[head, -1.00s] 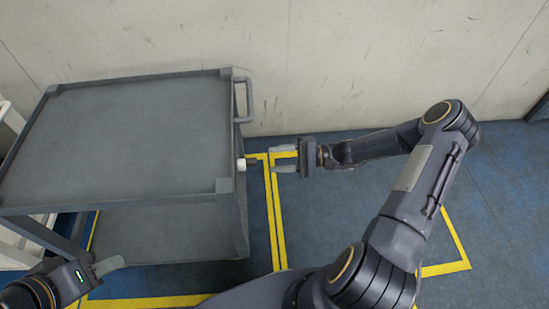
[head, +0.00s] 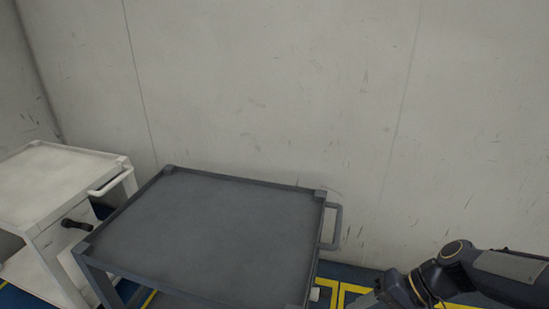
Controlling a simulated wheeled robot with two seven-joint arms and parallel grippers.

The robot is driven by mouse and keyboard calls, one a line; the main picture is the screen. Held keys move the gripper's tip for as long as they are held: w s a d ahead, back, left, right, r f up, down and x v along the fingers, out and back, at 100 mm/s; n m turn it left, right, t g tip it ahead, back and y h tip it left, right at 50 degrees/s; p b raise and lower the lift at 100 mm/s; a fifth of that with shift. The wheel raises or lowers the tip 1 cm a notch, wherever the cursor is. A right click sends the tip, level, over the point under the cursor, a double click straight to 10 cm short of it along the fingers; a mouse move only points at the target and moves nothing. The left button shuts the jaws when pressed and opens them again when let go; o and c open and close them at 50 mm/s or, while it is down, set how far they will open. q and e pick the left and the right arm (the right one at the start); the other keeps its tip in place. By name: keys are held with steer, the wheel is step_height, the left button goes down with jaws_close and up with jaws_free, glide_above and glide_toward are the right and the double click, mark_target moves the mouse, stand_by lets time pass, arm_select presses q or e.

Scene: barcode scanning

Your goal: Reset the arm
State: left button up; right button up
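My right arm (head: 430,280) shows at the lower right corner, bent, with dark links and a yellow ring. Its gripper fingers are not visible in the frame. My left arm and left gripper are out of view.
A grey cart (head: 215,235) with an empty flat top and a side handle (head: 332,227) stands at the lower middle. A white cart (head: 58,180) stands to its left, with a dark handle-like piece (head: 75,224) at its side. A scuffed pale wall (head: 270,90) stands behind both carts.

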steer(key=s+d+r+n+t+h, duration=0.2)
steer(key=s+r+t+h, duration=0.3)
steer(key=s, duration=0.6)
step_height(320, 180, up, 28)
steer(key=p, duration=2.8)
steer(key=shift+s+a, duration=0.15)
